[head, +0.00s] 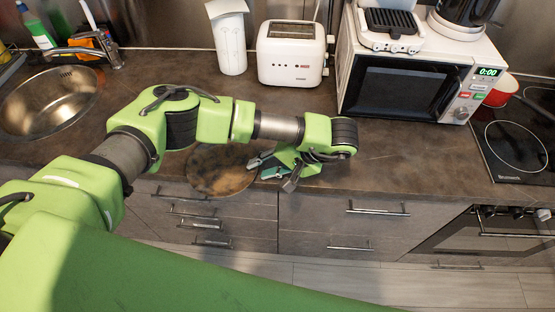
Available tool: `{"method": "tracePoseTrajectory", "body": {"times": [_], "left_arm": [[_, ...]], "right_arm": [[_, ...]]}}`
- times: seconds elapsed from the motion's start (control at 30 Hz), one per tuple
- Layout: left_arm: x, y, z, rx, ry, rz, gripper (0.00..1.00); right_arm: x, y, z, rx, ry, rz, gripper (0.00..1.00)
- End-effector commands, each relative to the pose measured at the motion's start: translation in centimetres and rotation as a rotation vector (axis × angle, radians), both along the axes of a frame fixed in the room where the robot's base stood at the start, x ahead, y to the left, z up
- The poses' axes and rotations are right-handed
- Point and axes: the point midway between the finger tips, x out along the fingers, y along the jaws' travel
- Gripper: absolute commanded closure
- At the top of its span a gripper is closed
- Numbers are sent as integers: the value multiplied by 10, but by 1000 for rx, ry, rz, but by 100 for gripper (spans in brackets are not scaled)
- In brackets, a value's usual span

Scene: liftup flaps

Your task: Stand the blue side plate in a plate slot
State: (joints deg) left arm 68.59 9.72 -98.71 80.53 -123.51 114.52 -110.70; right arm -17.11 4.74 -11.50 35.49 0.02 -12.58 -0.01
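My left gripper (273,175) is over the front of the dark counter, just right of a round brown board (222,180). Its fingers look spread apart, one pointing left and one pointing down. A small teal patch shows between the fingers; I cannot tell whether it is part of the gripper or something else. I cannot make out a blue side plate or a plate slot in the head view. My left arm hides part of the counter. My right gripper is not in view.
A white toaster (290,62), a paper towel roll (229,42) and a microwave (408,85) stand along the back. A sink (45,100) is at left and a hob (515,140) at right. The counter (410,160) before the microwave is clear.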

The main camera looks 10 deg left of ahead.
Motion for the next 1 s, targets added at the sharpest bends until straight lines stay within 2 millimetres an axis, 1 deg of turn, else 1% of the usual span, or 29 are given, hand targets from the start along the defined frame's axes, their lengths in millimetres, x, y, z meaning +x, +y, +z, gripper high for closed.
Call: {"method": "tracePoseTrajectory", "body": {"times": [0.03,0.2,0.4,0.5,0.6,0.87,0.9,1.0], "left_arm": [[1,-7,9,2,-5,-5,74],[-1,-32,37,2,-5,-3,74],[-4,-55,63,1,-3,-1,74],[-5,-61,70,1,-1,0,74],[-6,-64,73,1,1,1,74],[-6,-65,74,1,1,1,74],[-6,-65,74,1,1,1,76],[-6,-65,74,1,1,1,76]], "right_arm": [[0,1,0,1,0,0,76],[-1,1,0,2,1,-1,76],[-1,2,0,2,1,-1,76],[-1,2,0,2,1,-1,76],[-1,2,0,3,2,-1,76],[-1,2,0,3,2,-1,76],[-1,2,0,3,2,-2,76],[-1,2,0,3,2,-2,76]]}}
